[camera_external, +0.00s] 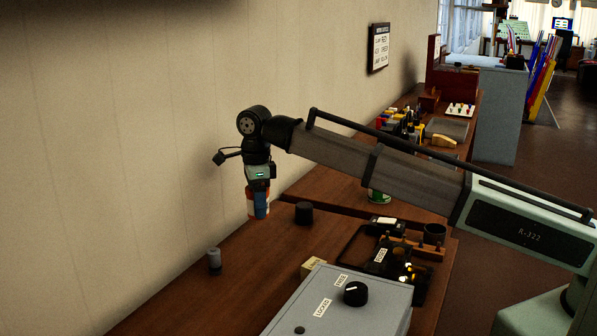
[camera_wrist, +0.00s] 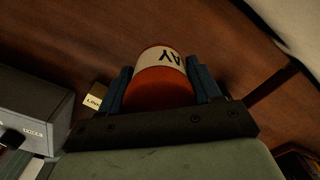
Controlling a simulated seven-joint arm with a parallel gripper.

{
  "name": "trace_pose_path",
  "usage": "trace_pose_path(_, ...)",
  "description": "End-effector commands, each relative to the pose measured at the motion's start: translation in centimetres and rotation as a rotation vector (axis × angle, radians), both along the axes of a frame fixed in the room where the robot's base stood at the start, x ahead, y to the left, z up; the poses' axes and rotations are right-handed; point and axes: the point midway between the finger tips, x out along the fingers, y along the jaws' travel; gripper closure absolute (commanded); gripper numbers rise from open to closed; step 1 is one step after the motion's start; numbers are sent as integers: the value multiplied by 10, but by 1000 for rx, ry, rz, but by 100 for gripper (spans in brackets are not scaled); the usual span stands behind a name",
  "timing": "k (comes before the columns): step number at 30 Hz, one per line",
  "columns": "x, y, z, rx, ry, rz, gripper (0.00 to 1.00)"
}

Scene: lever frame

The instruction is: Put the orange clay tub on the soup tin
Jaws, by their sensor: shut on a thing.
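The orange clay tub (camera_wrist: 162,85) is between the blue fingers of my gripper (camera_wrist: 160,90) in the wrist view. Its pale label shows the letters "AY". In the external view my gripper (camera_external: 259,205) is shut on the tub (camera_external: 250,203) and holds it above the left part of the wooden bench. A green and white tin (camera_external: 378,196), which looks like the soup tin, stands farther back on the bench to the right. My arm hides its top, and it does not show in the wrist view.
A black cylinder (camera_external: 303,213) and a grey cylinder (camera_external: 214,260) stand on the bench (camera_external: 240,290). A grey control box (camera_external: 345,305) with a black knob is in front. A dark tray (camera_external: 375,255) with small items lies right of centre. The wall borders the left.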

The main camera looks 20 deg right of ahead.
Motion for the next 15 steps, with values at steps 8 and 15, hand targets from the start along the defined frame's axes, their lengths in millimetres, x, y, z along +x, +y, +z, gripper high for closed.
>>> trace_pose_path(8, 14, -13, 3, 0, 0, -24, 78)
trace_pose_path(15, 69, -67, 13, 1, -1, -120, 78)
